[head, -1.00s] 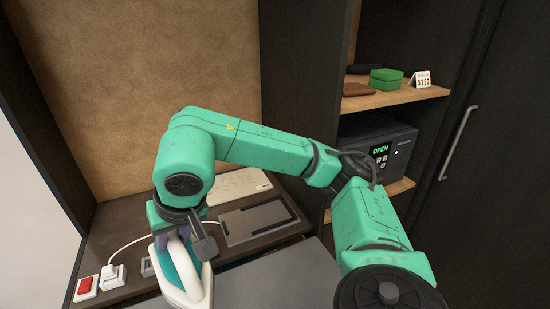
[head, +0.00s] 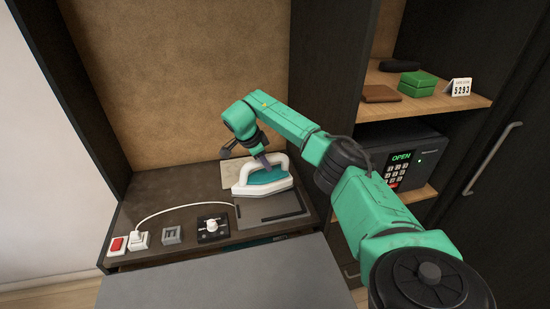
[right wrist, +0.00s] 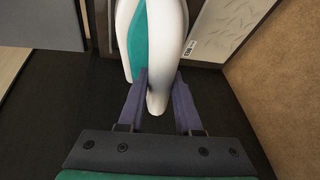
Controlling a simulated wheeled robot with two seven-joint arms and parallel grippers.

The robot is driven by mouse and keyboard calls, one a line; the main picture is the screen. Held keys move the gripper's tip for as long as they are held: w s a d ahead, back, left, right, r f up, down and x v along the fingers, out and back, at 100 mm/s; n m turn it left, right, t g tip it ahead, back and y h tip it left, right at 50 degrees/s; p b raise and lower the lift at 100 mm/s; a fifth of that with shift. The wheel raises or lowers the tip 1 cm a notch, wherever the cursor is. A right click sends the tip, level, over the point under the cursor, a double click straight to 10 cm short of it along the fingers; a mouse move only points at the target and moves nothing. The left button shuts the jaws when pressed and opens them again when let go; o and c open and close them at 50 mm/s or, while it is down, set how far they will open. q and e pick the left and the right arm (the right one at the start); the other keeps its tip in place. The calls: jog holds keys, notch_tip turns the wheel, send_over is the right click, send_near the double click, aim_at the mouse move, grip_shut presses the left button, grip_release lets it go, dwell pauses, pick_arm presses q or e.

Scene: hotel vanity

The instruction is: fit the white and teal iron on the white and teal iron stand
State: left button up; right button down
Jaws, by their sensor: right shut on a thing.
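The white and teal iron (head: 262,186) is in my right gripper (head: 263,158), which is shut on its white handle. The iron is over the back part of a dark grey flat tray (head: 275,212). I cannot tell whether it touches. In the right wrist view the two fingers (right wrist: 161,95) lie on either side of the iron's white handle (right wrist: 172,35), with teal beside it. No stand with clear white and teal colours shows. My left gripper is not in view.
A white cord runs from a plug (head: 139,239) toward the iron. A red switch (head: 118,245), a grey socket block (head: 172,235) and a black box with a white knob (head: 212,228) line the front left. A safe (head: 400,160) and shelf (head: 430,98) stand right. A grey surface (head: 225,285) is in front.

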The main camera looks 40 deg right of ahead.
aim_at(273, 176)
jog(key=d+m, duration=0.1)
jog(key=s+d+f, duration=0.1)
jog(key=shift+s+d+m+g, duration=0.1)
jog(key=shift+d+m+g, duration=0.2)
jog(key=shift+m+g, duration=0.1)
jog(key=shift+s+d+f, duration=0.15)
jog(key=shift+d+f, duration=0.05)
jog(key=shift+f, duration=0.05)
notch_tip(273, 176, down, 7)
jog(key=b, duration=0.6)
jog(key=shift+a+r+p, duration=0.1)
jog(key=shift+r+p, duration=0.05)
jog(key=shift+p, duration=0.25)
jog(key=shift+s+f+b, duration=0.1)
jog(key=shift+f+b, duration=0.9)
jog(key=shift+f, duration=0.6)
dwell(1.3)
jog(key=c, duration=0.5)
grip_release()
jog(key=shift+a, duration=0.1)
jog(key=shift+s, duration=0.1)
